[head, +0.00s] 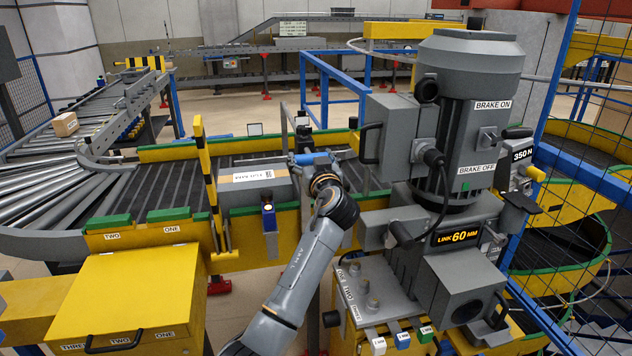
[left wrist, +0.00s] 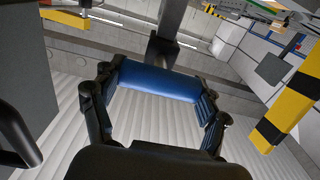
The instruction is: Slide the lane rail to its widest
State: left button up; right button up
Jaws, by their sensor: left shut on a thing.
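My left gripper (head: 308,160) reaches over the belt from below in the head view. It is shut on a blue handle bar (left wrist: 158,80), which lies between its two fingers in the left wrist view. The bar joins a grey post (left wrist: 170,30) behind it. The handle seems to belong to the lane rail; the rail itself is mostly hidden by my arm, so its width setting cannot be read. My right gripper is not in view.
The grey motor housing (head: 468,85) stands close right of my arm. A yellow-and-black striped post (head: 206,175) stands left of the box. A yellow cabinet (head: 130,290) is at the front left, and blue-framed mesh fencing (head: 590,110) closes the right side.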

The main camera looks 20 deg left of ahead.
pick_arm(q)
jog(key=shift+w+a+r, duration=0.1)
jog(key=shift+a+r, duration=0.05)
jog(key=shift+r, duration=0.2)
jog(key=o, duration=1.7)
jog(key=shift+w+f, duration=0.1)
jog(key=shift+w, duration=0.05)
jog(key=shift+w+a+f, duration=0.1)
jog(key=shift+w+f, duration=0.05)
jog(key=shift+f, duration=0.05)
jog(key=v, duration=1.2)
